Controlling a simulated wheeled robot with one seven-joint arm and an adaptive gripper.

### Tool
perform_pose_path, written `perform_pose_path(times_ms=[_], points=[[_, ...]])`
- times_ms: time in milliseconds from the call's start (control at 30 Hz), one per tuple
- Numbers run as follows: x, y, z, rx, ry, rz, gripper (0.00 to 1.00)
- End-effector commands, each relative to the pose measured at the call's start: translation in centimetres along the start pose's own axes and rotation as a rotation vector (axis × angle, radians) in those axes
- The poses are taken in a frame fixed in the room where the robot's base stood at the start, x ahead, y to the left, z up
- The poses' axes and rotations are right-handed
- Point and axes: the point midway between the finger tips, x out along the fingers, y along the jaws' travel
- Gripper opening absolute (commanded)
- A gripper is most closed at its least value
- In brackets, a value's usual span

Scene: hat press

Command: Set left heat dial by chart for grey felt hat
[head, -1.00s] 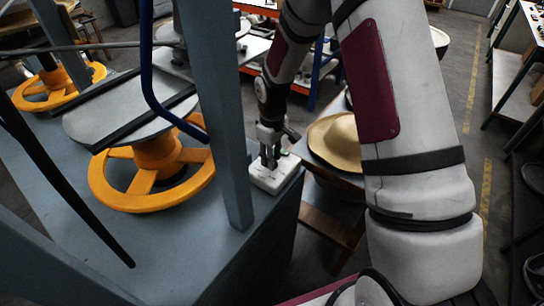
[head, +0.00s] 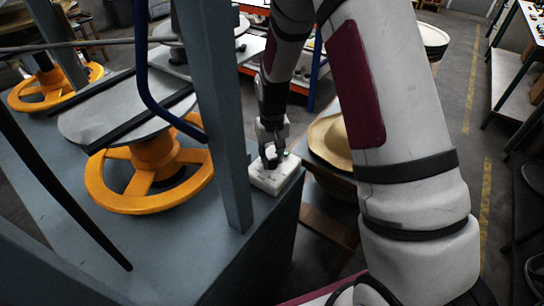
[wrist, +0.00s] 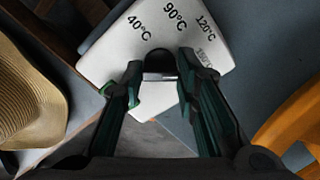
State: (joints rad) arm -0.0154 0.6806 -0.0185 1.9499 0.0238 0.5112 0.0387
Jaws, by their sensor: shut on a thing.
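The white dial box (head: 262,182) sits on the corner of the blue-grey machine bed. In the wrist view its face (wrist: 118,62) carries the marks 40°C, 90°C, 120°C and a fainter 150°C. My gripper (wrist: 161,68) has its two fingers on either side of the dark dial knob (wrist: 160,57), shut on it, below the 90°C mark. The knob's pointer cannot be made out. In the head view my gripper (head: 271,160) reaches down onto the box. No chart or grey felt hat can be made out.
A blue-grey post (head: 228,120) stands close left of the box. An orange handwheel (head: 112,190) under a grey plate (head: 95,120) is further left. A tan straw hat (head: 326,140) lies just right of the box.

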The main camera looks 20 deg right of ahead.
Motion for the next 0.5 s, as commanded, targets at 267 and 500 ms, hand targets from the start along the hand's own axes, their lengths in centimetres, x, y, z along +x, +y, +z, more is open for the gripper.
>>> perform_pose_path(times_ms=[267,500], points=[[-0.04,0.04,-0.03,0.013,0.001,0.001,0.0],[-0.03,0.04,-0.02,0.012,0.001,0.0,0.35]])
